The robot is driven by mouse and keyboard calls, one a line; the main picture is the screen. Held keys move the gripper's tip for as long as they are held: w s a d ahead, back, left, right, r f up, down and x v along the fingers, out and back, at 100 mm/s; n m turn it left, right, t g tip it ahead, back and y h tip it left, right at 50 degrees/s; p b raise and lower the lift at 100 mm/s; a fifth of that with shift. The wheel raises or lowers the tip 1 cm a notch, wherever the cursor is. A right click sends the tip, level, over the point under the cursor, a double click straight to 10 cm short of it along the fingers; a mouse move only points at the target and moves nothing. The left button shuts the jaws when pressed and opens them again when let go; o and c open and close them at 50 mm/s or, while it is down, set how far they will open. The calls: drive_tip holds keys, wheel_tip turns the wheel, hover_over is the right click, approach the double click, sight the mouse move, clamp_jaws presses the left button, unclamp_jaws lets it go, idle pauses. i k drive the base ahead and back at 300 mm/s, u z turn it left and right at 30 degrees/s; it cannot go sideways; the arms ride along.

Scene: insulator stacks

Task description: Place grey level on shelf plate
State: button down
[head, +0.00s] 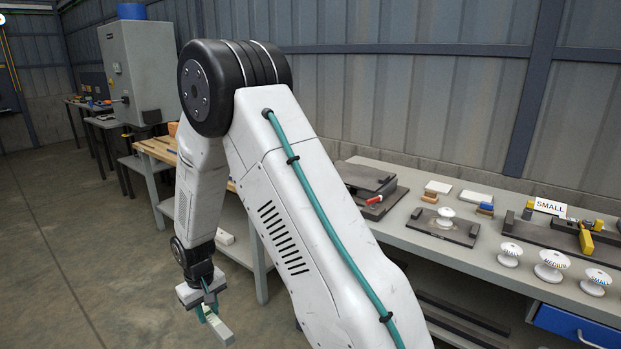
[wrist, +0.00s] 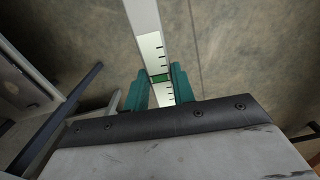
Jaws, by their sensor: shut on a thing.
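My gripper (head: 206,309) hangs low over the open floor at the left of the head view. Its teal fingers (wrist: 159,88) are shut on the grey level (head: 219,328), a straight bar. In the wrist view the level (wrist: 143,15) shows a green vial and dark tick marks between the fingers, and runs up out of the picture. A grey lower shelf (head: 240,250) under the wood-topped bench is to the right of the gripper, apart from it. I cannot tell whether this is the shelf plate; my arm hides part of that area.
The long grey bench (head: 405,236) at right holds white insulators (head: 551,265), fixtures and a "SMALL" sign (head: 550,207). A bench leg (head: 261,275) stands near the gripper. A grey cabinet (head: 140,72) is at the back left. The floor at left is clear.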

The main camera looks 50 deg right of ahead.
sight(351, 176)
drive_tip(key=u, duration=0.2)
drive_tip(key=i, duration=0.85)
drive_tip(key=z, duration=0.85)
